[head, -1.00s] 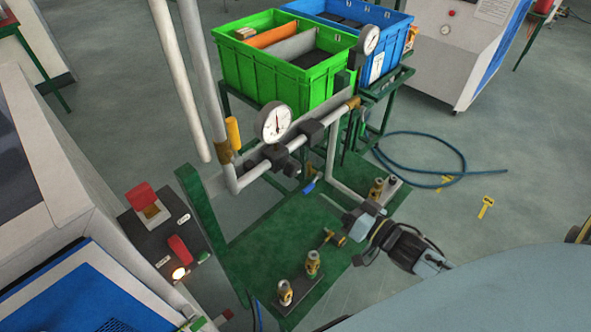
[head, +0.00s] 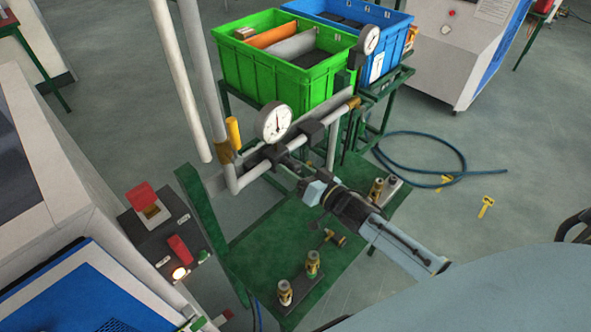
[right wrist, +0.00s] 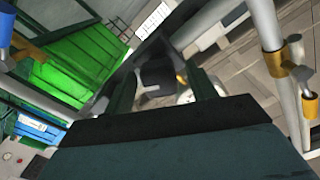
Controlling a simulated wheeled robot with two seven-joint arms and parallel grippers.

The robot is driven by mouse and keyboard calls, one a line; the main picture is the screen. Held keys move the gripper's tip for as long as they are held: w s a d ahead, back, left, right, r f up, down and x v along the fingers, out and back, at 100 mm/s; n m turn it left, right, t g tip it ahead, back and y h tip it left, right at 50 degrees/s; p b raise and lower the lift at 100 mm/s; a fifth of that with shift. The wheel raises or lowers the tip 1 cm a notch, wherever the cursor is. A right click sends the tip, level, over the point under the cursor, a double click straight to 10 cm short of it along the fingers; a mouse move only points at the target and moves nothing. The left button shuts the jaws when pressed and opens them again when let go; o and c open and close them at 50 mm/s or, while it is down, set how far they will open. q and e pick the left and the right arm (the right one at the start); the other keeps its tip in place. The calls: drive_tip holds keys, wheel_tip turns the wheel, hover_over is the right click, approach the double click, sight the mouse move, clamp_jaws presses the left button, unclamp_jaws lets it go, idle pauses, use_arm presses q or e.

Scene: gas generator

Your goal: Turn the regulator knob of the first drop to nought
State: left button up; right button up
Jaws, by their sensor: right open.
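A white round gauge (head: 273,122) stands on the grey pipe above a black regulator body (head: 272,154), the nearer of two black fittings on this pipe. My right gripper (head: 291,168) reaches in from the lower right, its fingertips close below and right of that regulator. In the right wrist view my right gripper (right wrist: 162,88) is open, with a dark knob-like block (right wrist: 157,74) between and beyond its fingers. I cannot tell whether they touch it. Part of a white gauge face (right wrist: 185,96) shows behind the right finger. My left gripper is not in view.
A second black fitting (head: 312,131) and a second gauge (head: 368,39) are farther along. A yellow-handled valve (head: 233,133) is left of the regulator. Brass fittings (head: 312,263) stand on the green bench (head: 270,240). A green crate (head: 262,70) is behind.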

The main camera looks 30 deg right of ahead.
drive_tip(key=shift+c, duration=0.3)
drive_tip(key=c, duration=0.9)
